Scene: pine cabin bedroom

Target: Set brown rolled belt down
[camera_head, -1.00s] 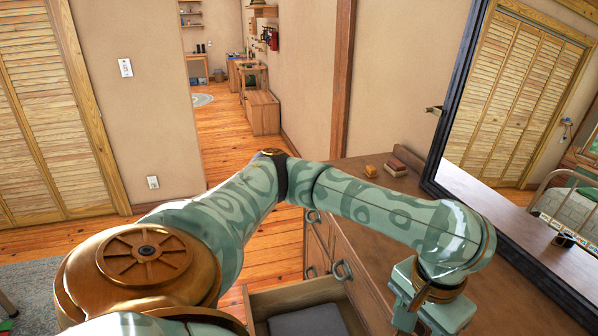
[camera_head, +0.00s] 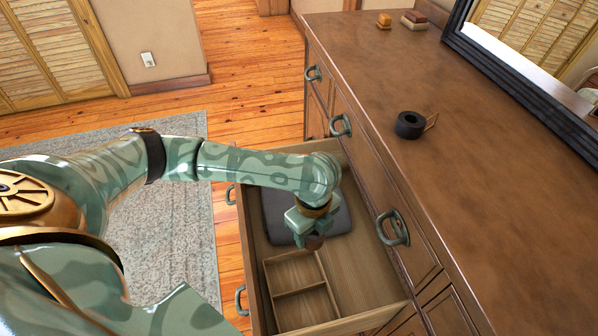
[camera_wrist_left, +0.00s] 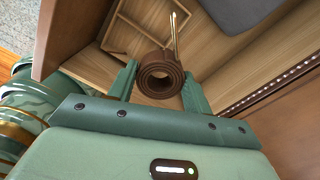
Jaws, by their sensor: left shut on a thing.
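The brown rolled belt (camera_wrist_left: 160,82) is a coil with an open centre and a gold buckle prong sticking up. My left gripper (camera_head: 311,236) is shut on it, with one finger on each side in the left wrist view. In the head view only a small part of the belt (camera_head: 314,242) shows under the gripper. They are over the open dresser drawer (camera_head: 352,292), near the dark grey folded cloth and the divided wooden tray. The wrist view shows bare drawer floor around the belt; its height above the floor is hard to tell. My right gripper is not in view.
The drawer holds a dark grey folded cloth (camera_head: 345,216) and a wooden divider tray (camera_head: 268,290). A framed mirror (camera_head: 530,75) stands behind.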

